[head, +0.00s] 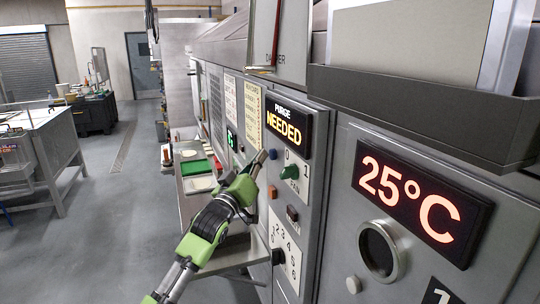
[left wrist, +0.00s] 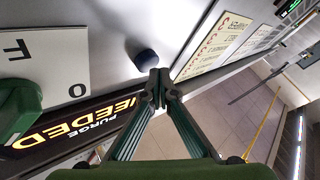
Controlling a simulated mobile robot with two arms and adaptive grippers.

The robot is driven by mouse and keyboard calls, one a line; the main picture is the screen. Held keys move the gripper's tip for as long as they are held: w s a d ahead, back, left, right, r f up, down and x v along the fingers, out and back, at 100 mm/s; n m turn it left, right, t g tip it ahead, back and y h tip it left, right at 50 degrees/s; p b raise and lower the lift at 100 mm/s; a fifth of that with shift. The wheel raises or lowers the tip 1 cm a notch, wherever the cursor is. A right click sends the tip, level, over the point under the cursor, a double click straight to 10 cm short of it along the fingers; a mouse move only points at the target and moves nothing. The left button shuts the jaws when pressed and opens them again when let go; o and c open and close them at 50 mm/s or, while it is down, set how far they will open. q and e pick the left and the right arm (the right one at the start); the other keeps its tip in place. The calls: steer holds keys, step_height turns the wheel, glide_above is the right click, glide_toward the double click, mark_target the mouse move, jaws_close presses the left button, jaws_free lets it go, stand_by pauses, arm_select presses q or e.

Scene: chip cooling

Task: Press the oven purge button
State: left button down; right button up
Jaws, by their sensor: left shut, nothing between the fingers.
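The oven's grey control panel has a lit sign (head: 284,128) reading "PURGE NEEDED"; it shows rotated in the left wrist view (left wrist: 80,124). A small dark blue button (head: 272,154) sits just below the sign's left end. It also shows in the left wrist view (left wrist: 146,60), just beyond the fingertips. My left gripper (head: 261,157) is shut and empty, its tips pointing at the panel right by the blue button. It also shows in the left wrist view (left wrist: 158,88). I cannot tell whether the tips touch the button. My right gripper is not in view.
An orange button (head: 272,192), a dark red switch (head: 292,213) and a black dial (head: 278,256) sit lower. A "25°C" display (head: 420,201) is at right. Open floor (head: 75,235) lies left.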

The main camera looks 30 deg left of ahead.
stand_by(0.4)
arm_select(q)
steer(key=shift+w+d, duration=0.35)
stand_by(0.5)
steer(key=shift+s+a, duration=0.1)
steer(key=shift+s, duration=0.05)
steer(key=shift+s+a, duration=0.45)
steer(key=shift+s, duration=0.05)
stand_by(0.3)
steer(key=s+a+p, duration=0.1)
steer(key=s+a, duration=0.2)
steer(key=shift+s+a, duration=0.15)
steer(key=shift+s, duration=0.25)
stand_by(0.7)
